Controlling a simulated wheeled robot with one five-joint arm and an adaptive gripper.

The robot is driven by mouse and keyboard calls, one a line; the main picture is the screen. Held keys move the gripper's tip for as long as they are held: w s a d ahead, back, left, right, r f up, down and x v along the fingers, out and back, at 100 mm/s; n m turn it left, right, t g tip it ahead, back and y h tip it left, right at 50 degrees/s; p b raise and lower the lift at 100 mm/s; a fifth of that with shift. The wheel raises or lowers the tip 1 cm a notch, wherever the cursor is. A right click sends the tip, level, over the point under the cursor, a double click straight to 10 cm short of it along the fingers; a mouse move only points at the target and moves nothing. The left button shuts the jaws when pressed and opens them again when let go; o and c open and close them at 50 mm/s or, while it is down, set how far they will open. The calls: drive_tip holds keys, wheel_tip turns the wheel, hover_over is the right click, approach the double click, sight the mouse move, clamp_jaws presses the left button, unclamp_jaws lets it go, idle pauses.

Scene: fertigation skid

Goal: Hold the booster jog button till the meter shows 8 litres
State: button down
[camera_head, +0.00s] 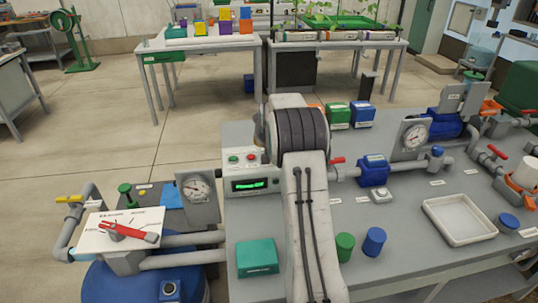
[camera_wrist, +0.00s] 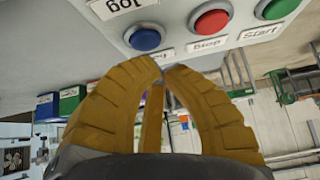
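The tips appear just below the blue button; contact cannot be told. In the head view the control box (camera_head: 240,160) shows red and green buttons and a lit green display (camera_head: 249,184), too small to read. My arm hides the gripper and blue button there. A blue meter (camera_head: 373,172) sits on the pipe; its reading is illegible.
Dial gauges stand left (camera_head: 196,188) and right (camera_head: 413,134). A teal box (camera_head: 257,257), green and blue cups (camera_head: 345,246) and a white tray (camera_head: 459,222) are on the bench. A red-handled valve (camera_head: 130,232) is at left. Open floor lies beyond the bench.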

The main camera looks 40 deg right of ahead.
drive_tip(key=shift+r+p, duration=1.65)
drive_tip(key=shift+r, duration=0.85)
